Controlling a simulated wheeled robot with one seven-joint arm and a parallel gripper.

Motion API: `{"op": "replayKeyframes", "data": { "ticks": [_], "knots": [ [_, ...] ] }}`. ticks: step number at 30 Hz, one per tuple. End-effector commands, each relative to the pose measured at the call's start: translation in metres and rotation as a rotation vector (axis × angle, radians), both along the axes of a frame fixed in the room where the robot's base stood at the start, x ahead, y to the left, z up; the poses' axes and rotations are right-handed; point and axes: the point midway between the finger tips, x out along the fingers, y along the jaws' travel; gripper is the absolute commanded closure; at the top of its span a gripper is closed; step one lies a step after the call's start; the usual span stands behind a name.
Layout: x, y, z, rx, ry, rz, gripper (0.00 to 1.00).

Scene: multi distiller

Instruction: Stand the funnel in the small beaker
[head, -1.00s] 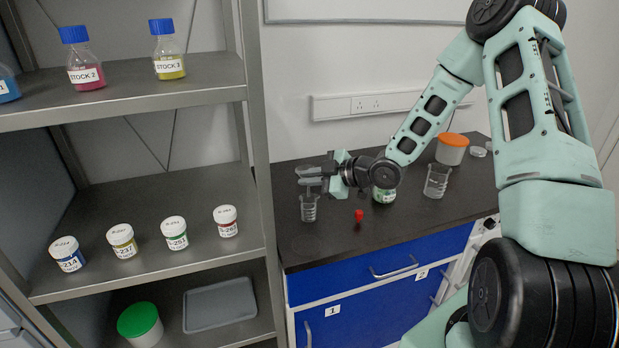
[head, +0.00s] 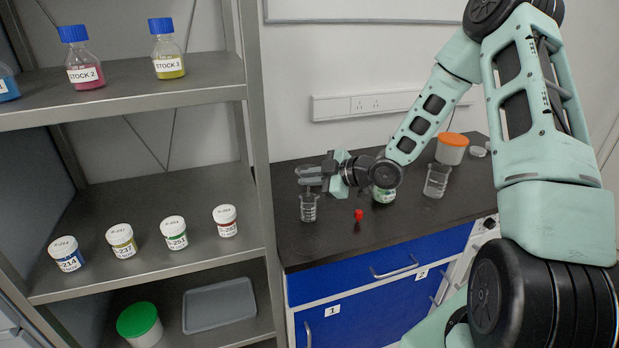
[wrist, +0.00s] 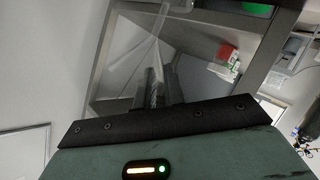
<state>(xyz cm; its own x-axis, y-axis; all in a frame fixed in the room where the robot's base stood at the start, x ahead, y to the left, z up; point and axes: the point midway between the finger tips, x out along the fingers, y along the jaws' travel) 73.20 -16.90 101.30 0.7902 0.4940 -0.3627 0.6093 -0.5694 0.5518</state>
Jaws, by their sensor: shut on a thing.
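My gripper (head: 314,177) is shut on a clear funnel (wrist: 142,38), seen in the wrist view as a transparent cone in front of the fingers. In the head view the funnel is small and its clear outline is hard to separate from the fingers. The small beaker (head: 308,212) stands upright on the dark bench directly below my gripper. The funnel's lower end appears at or just above the beaker's mouth; I cannot tell whether the stem is inside.
A red object (head: 359,216) lies right of the small beaker. A green-labelled jar (head: 384,195) stands beneath my wrist, and a larger beaker (head: 436,181) and an orange-lidded tub (head: 452,149) are further right. A metal shelf unit (head: 257,150) borders the bench on the left.

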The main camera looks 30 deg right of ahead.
Motion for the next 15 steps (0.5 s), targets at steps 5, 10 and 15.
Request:
{"op": "replayKeyframes", "data": {
  "ticks": [5, 10, 15],
  "knots": [
    [0.0000, 0.0001, 0.0001, 0.000, 0.000, 0.000, 1.00],
    [0.0001, 0.0001, -0.0010, 0.000, 0.000, 0.000, 1.00],
    [0.0000, 0.0001, -0.0042, 0.000, 0.000, 0.000, 1.00]
  ]
}}
